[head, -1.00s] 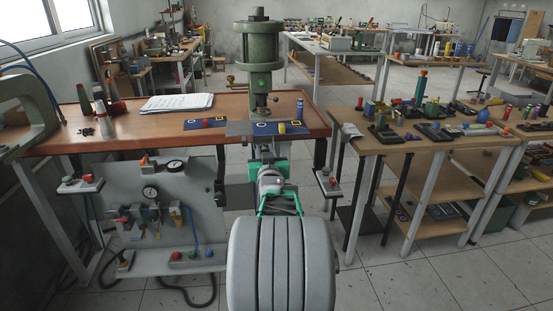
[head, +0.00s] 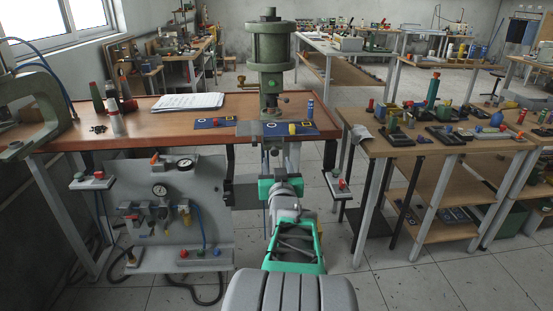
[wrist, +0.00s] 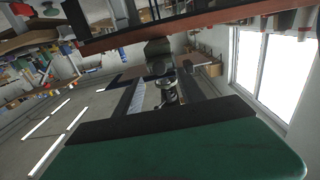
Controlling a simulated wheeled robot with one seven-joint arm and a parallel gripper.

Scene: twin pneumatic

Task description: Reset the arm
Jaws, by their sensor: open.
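My arm reaches forward from the bottom centre of the head view, with its grey and teal links in sight. My gripper (head: 271,152) is at its far end, low at the front edge of the wooden workbench (head: 165,138), below the green press (head: 270,55). In the head view my own wrist partly hides it. In the wrist view my gripper (wrist: 160,88) shows its green body at the bottom and two dark fingers standing apart. Nothing is clearly held between them; a round metal part shows in the gap behind.
Two blue pads (head: 213,124) with small red and yellow parts lie on the workbench by the press. A grey panel with gauges (head: 170,205) stands below it at left. A second table (head: 400,147) with several trays is at right. Open floor (head: 410,285) lies at front right.

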